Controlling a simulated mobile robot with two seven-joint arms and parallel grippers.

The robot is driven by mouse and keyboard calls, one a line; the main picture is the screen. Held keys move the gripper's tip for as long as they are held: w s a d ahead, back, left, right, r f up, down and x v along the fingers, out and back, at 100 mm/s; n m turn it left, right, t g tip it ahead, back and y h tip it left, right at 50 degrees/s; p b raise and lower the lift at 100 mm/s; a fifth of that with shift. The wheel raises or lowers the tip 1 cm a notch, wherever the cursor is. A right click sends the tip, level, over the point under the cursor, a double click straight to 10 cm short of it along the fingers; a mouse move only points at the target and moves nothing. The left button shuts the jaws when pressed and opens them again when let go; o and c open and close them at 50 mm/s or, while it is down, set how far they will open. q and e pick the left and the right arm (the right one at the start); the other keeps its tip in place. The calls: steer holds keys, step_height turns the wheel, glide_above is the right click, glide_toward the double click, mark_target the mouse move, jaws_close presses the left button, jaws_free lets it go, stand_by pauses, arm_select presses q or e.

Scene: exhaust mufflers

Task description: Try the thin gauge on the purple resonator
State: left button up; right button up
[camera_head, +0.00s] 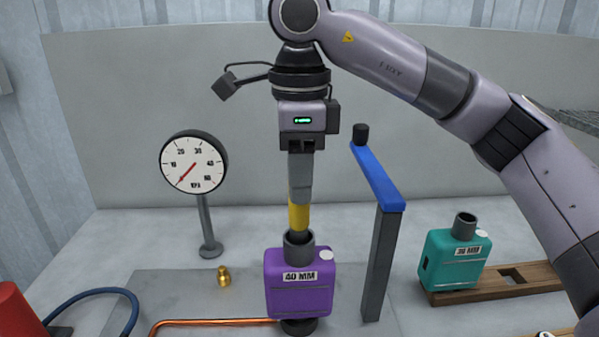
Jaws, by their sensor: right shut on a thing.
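The purple resonator (290,298), labelled 40 MM, stands upright on a dark round base, with a grey open neck (299,247) on top. My right gripper (302,146) is shut on a gauge (299,214) with a grey upper part, a yellow band and a dark lower end. The gauge hangs nearly vertical above the resonator. Its dark lower end is at the neck's mouth, and its tip is hidden there; I cannot tell how deep it sits. My left gripper is not in view.
A blue bar (377,178) on a grey post stands right of the resonator. A teal resonator (455,258) sits on a wooden rack (513,278). A dial (194,162) on a stand, a brass fitting (223,276), a copper pipe (215,321) and a blue hose (92,291) are left.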

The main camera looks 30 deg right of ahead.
steer(key=shift+f+b, duration=0.4)
steer(key=shift+f, duration=0.25)
steer(key=shift+r, duration=0.15)
stand_by(0.9)
steer(key=shift+r+p, duration=2.3)
steer(key=shift+r, duration=1.1)
steer(key=shift+s, duration=0.15)
